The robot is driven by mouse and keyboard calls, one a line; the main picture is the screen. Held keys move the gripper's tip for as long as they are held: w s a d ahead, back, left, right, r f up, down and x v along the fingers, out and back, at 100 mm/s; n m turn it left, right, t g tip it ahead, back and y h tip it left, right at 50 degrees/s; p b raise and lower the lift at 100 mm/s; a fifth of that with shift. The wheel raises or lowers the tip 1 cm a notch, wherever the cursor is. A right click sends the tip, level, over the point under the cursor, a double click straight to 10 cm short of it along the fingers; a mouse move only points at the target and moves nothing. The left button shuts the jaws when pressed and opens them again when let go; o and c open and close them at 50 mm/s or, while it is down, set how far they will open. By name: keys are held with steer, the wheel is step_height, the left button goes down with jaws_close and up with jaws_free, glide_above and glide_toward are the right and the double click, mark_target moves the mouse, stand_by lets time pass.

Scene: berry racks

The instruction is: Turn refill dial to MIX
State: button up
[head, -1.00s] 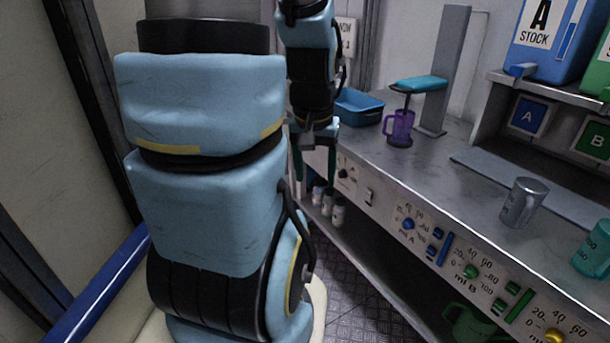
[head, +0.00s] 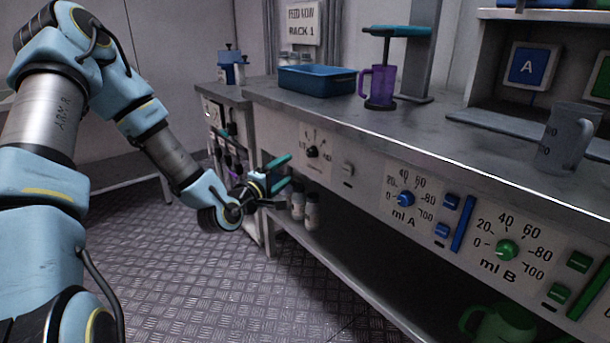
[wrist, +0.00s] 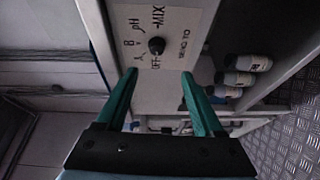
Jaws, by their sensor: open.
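The refill dial is a small black knob (head: 311,152) on the white panel of the bench front, and it also shows in the wrist view (wrist: 156,46). The wrist view shows marks around it that read OFF, A, B, pH and MIX, with SEND TO beside them. Where the knob points is too small to tell. My gripper (head: 285,172) has teal fingers and is left of the dial in the head view. In the wrist view my gripper (wrist: 159,73) is open and empty, with the knob beyond and between its fingertips, apart from them.
White bottles (head: 305,210) stand on the shelf under the dial. A blue tray (head: 317,82) and a purple jug (head: 383,86) are on the bench top. Blue dial ml A (head: 405,198) and green dial ml B (head: 507,249) are further right. The floor before the bench is clear.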

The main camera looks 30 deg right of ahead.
mark_target(309, 154)
steer(key=x, duration=1.1)
steer(key=shift+s+d+r, duration=0.15)
steer(key=shift+r, duration=0.05)
jaws_close()
